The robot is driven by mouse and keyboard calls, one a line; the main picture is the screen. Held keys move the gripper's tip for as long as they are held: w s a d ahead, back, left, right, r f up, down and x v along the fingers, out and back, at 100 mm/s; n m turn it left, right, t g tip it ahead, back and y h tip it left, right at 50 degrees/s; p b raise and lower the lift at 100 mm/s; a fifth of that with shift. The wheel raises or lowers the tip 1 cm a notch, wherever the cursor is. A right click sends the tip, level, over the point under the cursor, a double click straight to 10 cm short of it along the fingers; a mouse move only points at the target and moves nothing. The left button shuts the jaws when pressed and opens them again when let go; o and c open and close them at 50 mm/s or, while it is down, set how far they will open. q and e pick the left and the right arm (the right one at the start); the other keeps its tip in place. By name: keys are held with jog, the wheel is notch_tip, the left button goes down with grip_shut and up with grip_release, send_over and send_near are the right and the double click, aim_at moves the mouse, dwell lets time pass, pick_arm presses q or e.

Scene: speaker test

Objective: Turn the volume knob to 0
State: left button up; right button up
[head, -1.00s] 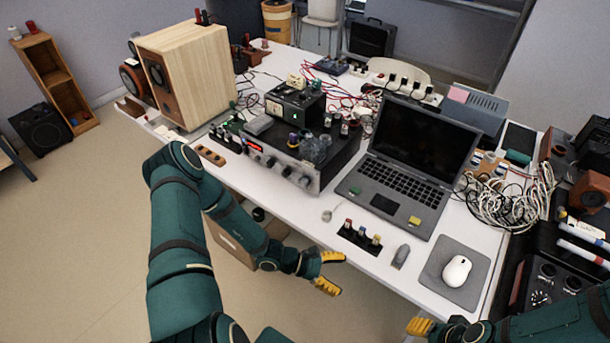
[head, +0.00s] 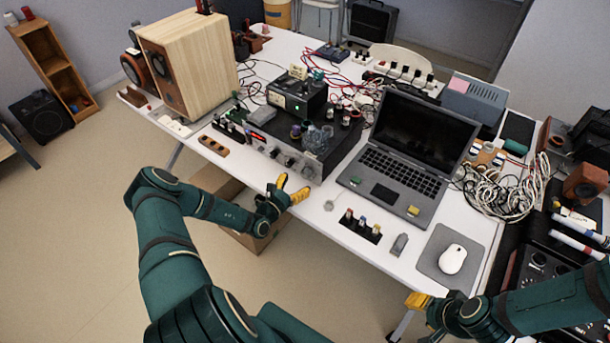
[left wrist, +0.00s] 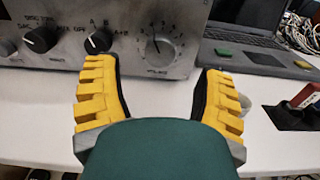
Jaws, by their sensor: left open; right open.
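The silver amplifier (head: 262,147) stands on the white table, its front panel facing my left arm. In the left wrist view, the volume knob (left wrist: 163,47) is a pale round knob at the right of the panel, with a printed number scale around it and a VOLUME label below. I cannot read its setting surely. My left gripper (head: 292,188) is open and empty in front of the panel; in the left wrist view its yellow fingers (left wrist: 160,92) spread below the knob, apart from it. My right gripper (head: 417,300) is open near the table's front edge.
Two black knobs (left wrist: 97,41) (left wrist: 40,39) sit left of the volume knob. A laptop (head: 402,178) stands to the right of the amplifier. A small block with coloured plugs (head: 361,227), a mouse (head: 452,259) and a wooden speaker (head: 205,65) are also on the table.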

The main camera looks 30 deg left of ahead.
aim_at(304, 176)
pick_arm(q)
jog(key=shift+w+d, duration=0.15)
jog(key=shift+w, duration=1.25)
jog(key=shift+w+d, duration=0.1)
jog(key=shift+w, duration=1.25)
jog(key=shift+c, duration=0.2)
jog(key=c, duration=1.2)
